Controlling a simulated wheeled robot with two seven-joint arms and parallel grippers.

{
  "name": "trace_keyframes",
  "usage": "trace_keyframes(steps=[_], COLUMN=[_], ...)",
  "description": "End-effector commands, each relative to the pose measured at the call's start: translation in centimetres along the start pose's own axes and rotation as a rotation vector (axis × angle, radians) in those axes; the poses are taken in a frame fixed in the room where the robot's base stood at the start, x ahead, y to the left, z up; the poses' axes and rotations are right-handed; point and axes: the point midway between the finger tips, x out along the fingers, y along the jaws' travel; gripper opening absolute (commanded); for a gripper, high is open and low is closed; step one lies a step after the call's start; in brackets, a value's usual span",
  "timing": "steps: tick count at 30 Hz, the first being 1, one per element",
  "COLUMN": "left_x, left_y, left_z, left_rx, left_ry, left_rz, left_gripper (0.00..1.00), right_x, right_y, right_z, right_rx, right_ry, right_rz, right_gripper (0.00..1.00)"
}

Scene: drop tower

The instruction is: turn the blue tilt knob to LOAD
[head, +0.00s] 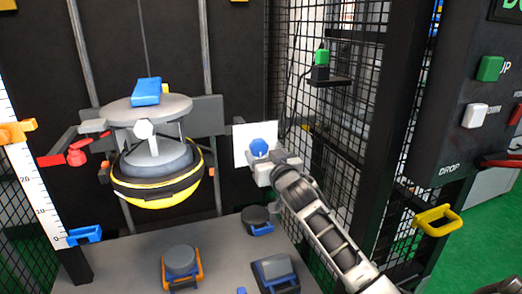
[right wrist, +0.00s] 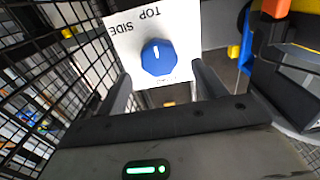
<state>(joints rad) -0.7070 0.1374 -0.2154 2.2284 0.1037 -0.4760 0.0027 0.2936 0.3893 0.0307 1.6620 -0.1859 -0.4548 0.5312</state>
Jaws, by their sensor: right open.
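The blue tilt knob (head: 261,148) sits on a white label plate (head: 240,143) right of the drop unit. In the right wrist view the knob (right wrist: 158,60) is faceted, with a short white mark towards the word TOP on the plate (right wrist: 184,22). SIDE is also readable; small lettering at the knob's lower edge is not. My right gripper (head: 268,166) is close in front of the knob. Its open fingers (right wrist: 160,88) lie to either side of the knob's lower edge; I cannot tell whether they touch it. My left gripper is not in view.
A black and yellow round drop unit (head: 155,178) hangs left of the knob. A black mesh fence (head: 345,130) stands close on the right, with a yellow handle (head: 437,220) beyond it. Several dark blocks, including one with orange trim (head: 181,265), stand on the grey base below.

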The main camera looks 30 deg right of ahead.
Motion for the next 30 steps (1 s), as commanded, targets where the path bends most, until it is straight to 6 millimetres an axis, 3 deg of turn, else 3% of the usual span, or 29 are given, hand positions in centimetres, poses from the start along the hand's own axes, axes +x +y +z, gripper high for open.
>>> trace_keyframes(steps=[6, 18, 19, 23, 24, 30], left_x=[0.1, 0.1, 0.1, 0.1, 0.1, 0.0], left_y=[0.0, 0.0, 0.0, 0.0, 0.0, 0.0], left_z=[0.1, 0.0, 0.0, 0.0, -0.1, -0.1], left_rx=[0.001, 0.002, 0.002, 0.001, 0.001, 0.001], left_ry=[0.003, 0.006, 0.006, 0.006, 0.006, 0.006], left_rz=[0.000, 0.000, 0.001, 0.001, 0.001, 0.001], left_gripper=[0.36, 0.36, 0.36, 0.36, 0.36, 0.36], right_x=[3.0, 3.8, 3.8, 3.8, 3.8, 3.8], right_y=[0.1, 0.0, 0.0, 0.0, 0.0, 0.0], right_z=[0.0, 0.0, 0.0, 0.0, 0.0, 0.0], right_rx=[0.000, -0.001, -0.001, -0.001, -0.001, -0.007], right_ry=[0.000, -0.001, -0.001, -0.001, -0.001, -0.001], right_rz=[0.001, 0.000, 0.000, 0.000, 0.000, 0.000], right_gripper=[0.70, 0.70, 0.67, 0.31, 0.26, 0.26])
